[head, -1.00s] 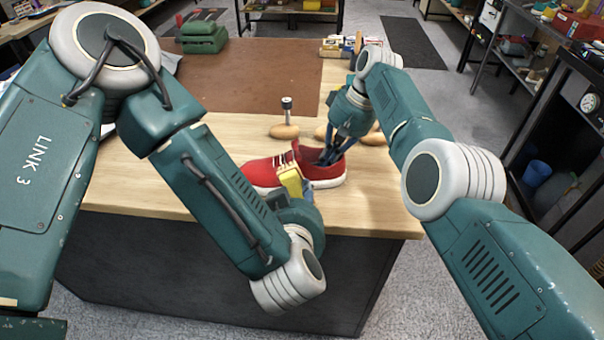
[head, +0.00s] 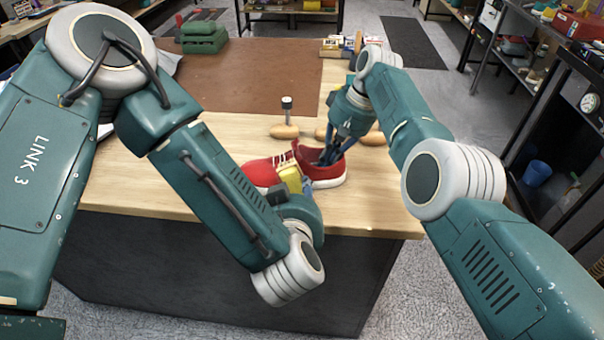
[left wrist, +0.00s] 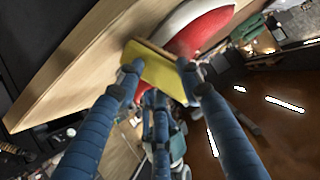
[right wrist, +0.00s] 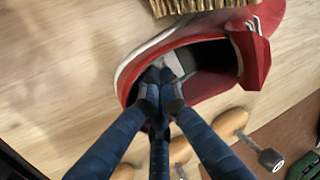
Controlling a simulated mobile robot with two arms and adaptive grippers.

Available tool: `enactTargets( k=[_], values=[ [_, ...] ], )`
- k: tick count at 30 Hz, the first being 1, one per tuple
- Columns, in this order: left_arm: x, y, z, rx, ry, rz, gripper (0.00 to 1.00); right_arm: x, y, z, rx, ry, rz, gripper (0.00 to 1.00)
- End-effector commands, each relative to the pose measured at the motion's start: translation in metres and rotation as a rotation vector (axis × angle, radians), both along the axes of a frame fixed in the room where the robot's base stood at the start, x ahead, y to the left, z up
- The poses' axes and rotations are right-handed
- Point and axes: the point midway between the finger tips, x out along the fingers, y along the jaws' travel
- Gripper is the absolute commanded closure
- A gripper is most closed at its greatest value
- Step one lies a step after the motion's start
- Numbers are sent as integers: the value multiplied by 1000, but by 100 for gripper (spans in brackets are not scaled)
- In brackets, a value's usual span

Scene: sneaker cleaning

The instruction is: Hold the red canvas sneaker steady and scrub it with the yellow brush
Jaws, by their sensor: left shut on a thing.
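The red canvas sneaker (head: 258,174) with a white sole lies on the wooden table near its front edge. It also shows in the left wrist view (left wrist: 203,32) and the right wrist view (right wrist: 268,22). My left gripper (left wrist: 158,72) is shut on the yellow brush (left wrist: 165,80), which is against or very close to the sneaker's near side. The brush (head: 290,179) partly hides the shoe. Its bristles (right wrist: 205,4) show in the right wrist view. My right gripper (right wrist: 160,88) has its fingertips inside the shoe opening; whether they pinch anything is unclear.
Several wooden shoe-tree-like pieces (head: 284,131) lie just behind the sneaker. A brown mat (head: 250,80) covers the back of the table (head: 160,185), with a green object (head: 202,36) on it. Small boxes (head: 337,47) stand at the back right. Bare wood lies left of the sneaker.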

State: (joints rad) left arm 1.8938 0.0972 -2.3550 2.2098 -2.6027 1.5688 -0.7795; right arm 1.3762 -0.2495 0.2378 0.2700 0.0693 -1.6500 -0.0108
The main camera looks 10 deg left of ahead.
Motion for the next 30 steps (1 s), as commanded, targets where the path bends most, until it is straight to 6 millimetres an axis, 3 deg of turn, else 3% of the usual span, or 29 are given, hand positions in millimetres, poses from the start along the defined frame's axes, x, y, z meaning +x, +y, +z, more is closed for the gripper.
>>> enactTargets(
  k=[20,30],
  values=[
    [11,3,-3,2,0,0,100,-2,-1,-5,-5,9,0,100],
    [5,26,-4,3,3,3,100,-2,-1,-5,-5,9,0,100]
  ],
)
